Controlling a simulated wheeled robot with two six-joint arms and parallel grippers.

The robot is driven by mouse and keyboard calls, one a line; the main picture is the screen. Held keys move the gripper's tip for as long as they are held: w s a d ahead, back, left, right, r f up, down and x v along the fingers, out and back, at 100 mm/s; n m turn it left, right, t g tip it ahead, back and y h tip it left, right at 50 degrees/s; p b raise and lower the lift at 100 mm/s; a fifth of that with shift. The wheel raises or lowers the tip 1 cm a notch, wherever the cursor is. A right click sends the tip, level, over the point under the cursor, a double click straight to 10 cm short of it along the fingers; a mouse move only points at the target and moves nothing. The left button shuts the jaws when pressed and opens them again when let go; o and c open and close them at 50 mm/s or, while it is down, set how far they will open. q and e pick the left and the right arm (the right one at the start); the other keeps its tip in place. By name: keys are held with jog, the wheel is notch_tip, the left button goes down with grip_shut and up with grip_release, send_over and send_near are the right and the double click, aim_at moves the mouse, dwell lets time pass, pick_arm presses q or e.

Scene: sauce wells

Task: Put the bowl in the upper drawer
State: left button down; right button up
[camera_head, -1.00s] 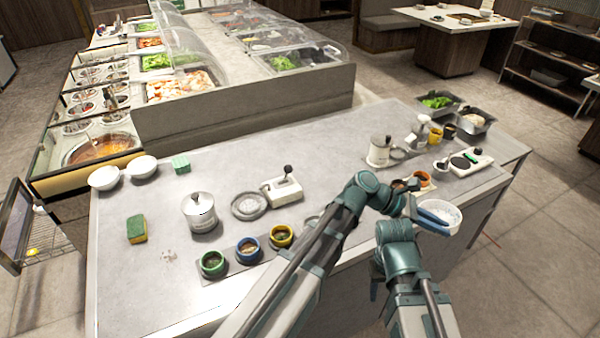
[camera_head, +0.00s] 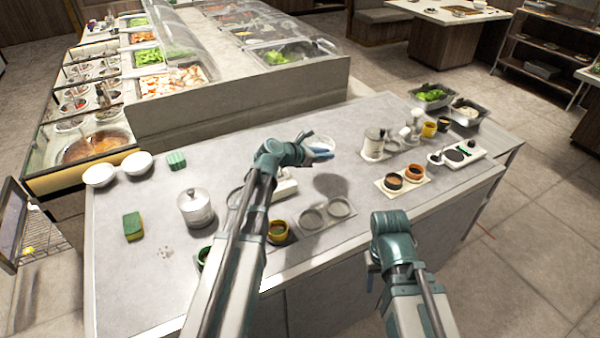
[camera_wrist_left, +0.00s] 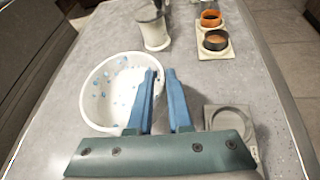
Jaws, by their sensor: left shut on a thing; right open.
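The white bowl (camera_head: 322,142) with blue marks is held over the counter by my left gripper (camera_head: 318,153). In the left wrist view the bowl (camera_wrist_left: 108,92) faces up, and the blue fingers of the left gripper (camera_wrist_left: 163,85) are shut on its right rim, one finger over the inside. My right gripper (camera_head: 372,275) is open, low in front of the counter's near edge, largely hidden by its own wrist. I cannot make out the upper drawer in these views.
The counter (camera_head: 140,270) holds a sponge (camera_head: 133,226), a lidded pot (camera_head: 195,208), sauce cups (camera_head: 393,181) and two white bowls (camera_head: 137,163). A tray with two empty wells (camera_head: 312,220) lies near the front. An open door (camera_head: 14,225) stands at the left.

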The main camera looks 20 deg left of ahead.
pick_arm(q)
jog(key=shift+f+b, duration=5.15)
jog(key=shift+f, duration=0.05)
jog(key=c, duration=0.8)
grip_release()
jog(key=shift+r, duration=0.1)
pick_arm(e)
notch_tip(320, 180, down, 10)
pick_arm(q)
jog(key=shift+r, duration=0.1)
pick_arm(e)
notch_tip(320, 180, up, 5)
jog(key=p, duration=0.5)
pick_arm(q)
jog(key=shift+v, duration=6)
pick_arm(e)
jog(key=shift+r, duration=0.1)
